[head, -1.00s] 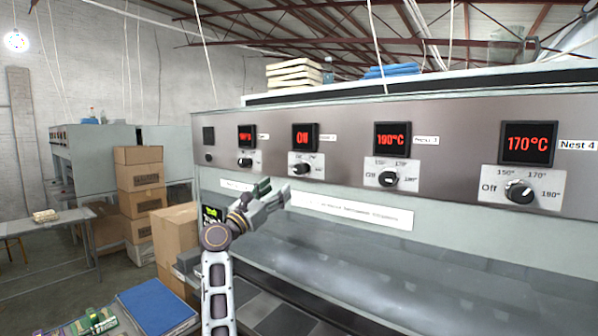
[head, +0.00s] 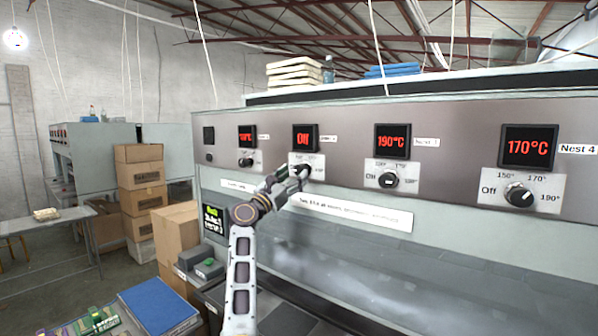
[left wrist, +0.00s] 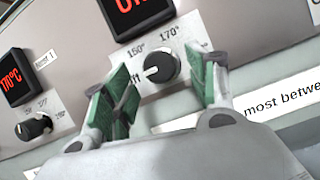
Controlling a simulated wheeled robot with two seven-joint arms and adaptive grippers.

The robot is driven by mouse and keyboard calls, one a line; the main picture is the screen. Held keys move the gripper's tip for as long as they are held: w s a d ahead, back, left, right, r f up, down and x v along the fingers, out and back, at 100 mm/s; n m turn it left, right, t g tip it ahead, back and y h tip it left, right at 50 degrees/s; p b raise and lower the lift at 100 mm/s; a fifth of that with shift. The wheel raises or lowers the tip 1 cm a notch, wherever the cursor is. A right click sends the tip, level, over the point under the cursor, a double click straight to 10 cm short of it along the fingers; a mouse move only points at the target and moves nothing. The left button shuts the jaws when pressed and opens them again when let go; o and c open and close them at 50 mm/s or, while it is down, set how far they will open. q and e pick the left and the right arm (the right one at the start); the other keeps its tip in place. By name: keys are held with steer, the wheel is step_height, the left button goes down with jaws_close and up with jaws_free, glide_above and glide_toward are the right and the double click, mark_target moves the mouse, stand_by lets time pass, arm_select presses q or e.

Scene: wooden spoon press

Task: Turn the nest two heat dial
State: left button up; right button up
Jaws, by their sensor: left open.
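The nest two heat dial (left wrist: 161,67) is a round black knob on a light scale plate (left wrist: 185,38), seen in the left wrist view. Its white pointer faces left, toward the Off mark. Above it, the nest two display (head: 305,138) reads "Off" in red in the head view. My left gripper (left wrist: 165,82) is open, its green-padded fingers on either side of the dial in the wrist picture. I cannot tell whether they touch it. In the head view the left gripper (head: 291,179) is at the dial plate and partly covers it. My right gripper is out of view.
Neighbouring dials sit on the same panel: nest one (head: 245,162), nest three (head: 388,180) and nest four (head: 519,194). A white label strip (head: 350,212) runs below. Cardboard boxes (head: 140,190) stand at the left; a blue book (head: 157,306) lies below.

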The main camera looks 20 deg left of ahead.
mark_target(298, 172)
arm_select(q)
steer(key=shift+x, duration=1.8)
steer(key=shift+c, duration=0.2)
steer(key=c, duration=1)
